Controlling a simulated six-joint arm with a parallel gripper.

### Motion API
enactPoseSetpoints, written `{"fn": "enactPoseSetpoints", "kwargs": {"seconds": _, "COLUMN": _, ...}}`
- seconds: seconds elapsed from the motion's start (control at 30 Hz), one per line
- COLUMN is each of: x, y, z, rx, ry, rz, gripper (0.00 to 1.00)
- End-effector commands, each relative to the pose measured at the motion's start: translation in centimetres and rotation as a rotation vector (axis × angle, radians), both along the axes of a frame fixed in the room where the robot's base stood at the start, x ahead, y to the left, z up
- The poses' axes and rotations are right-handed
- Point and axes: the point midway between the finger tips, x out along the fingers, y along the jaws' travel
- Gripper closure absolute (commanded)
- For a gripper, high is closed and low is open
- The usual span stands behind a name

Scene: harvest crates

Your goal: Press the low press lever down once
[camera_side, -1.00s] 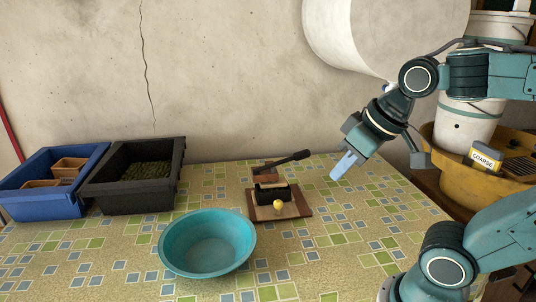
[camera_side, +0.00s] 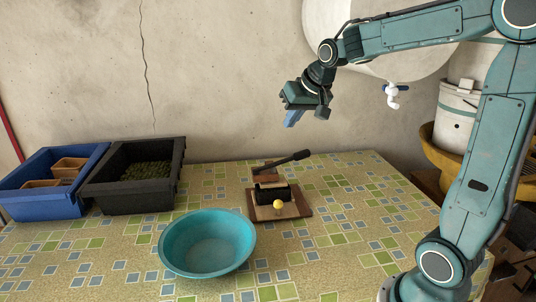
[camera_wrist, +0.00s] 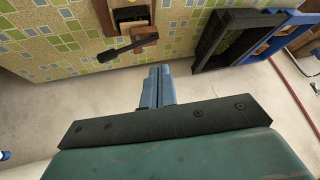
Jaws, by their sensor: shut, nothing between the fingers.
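The low press stands on a brown board (camera_side: 300,209) on the table, with a dark body (camera_side: 272,192) and a yellow ball (camera_side: 278,204) at its front. Its black lever (camera_side: 286,160) slants up to the right, its grip raised above the body. The lever (camera_wrist: 118,50) also shows in the wrist view, at the upper left. My gripper (camera_side: 291,118) is above the lever with a clear gap, its fingers pointing down. In the wrist view its blue fingers (camera_wrist: 158,85) are together and empty, apart from the lever.
A turquoise bowl (camera_side: 172,250) stands in front of the press. A black crate (camera_side: 125,192) with green contents and a blue crate (camera_side: 45,206) with small wooden boxes stand at the left. A wall with a white tap (camera_side: 393,95) is behind.

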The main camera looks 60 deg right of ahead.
Motion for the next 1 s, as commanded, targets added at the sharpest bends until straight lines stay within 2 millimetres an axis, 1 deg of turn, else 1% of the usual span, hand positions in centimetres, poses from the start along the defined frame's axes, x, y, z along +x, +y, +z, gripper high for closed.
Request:
{"fn": "enactPoseSetpoints", "kwargs": {"seconds": 0.03, "x": 0.8, "y": -1.2, "z": -0.4, "rx": 0.005, "ry": -0.002, "rz": -0.024, "gripper": 1.00}}
{"fn": "enactPoseSetpoints", "kwargs": {"seconds": 0.17, "x": 2.8, "y": -3.9, "z": -1.1, "rx": 0.018, "ry": -0.021, "rz": -0.080, "gripper": 1.00}}
{"fn": "enactPoseSetpoints", "kwargs": {"seconds": 0.3, "x": 4.7, "y": -7.0, "z": -2.1, "rx": 0.033, "ry": -0.040, "rz": -0.140, "gripper": 1.00}}
{"fn": "enactPoseSetpoints", "kwargs": {"seconds": 0.5, "x": 6.7, "y": -11.5, "z": -3.8, "rx": 0.051, "ry": -0.067, "rz": -0.221, "gripper": 1.00}}
{"fn": "enactPoseSetpoints", "kwargs": {"seconds": 0.6, "x": 7.4, "y": -13.4, "z": -4.6, "rx": 0.058, "ry": -0.079, "rz": -0.253, "gripper": 1.00}}
{"fn": "enactPoseSetpoints", "kwargs": {"seconds": 0.7, "x": 7.9, "y": -14.7, "z": -5.2, "rx": 0.064, "ry": -0.088, "rz": -0.277, "gripper": 1.00}}
{"fn": "enactPoseSetpoints", "kwargs": {"seconds": 0.8, "x": 8.2, "y": -15.6, "z": -5.5, "rx": 0.066, "ry": -0.096, "rz": -0.292, "gripper": 1.00}}
{"fn": "enactPoseSetpoints", "kwargs": {"seconds": 1.0, "x": 8.3, "y": -16.0, "z": -5.8, "rx": 0.069, "ry": -0.098, "rz": -0.300, "gripper": 1.00}}
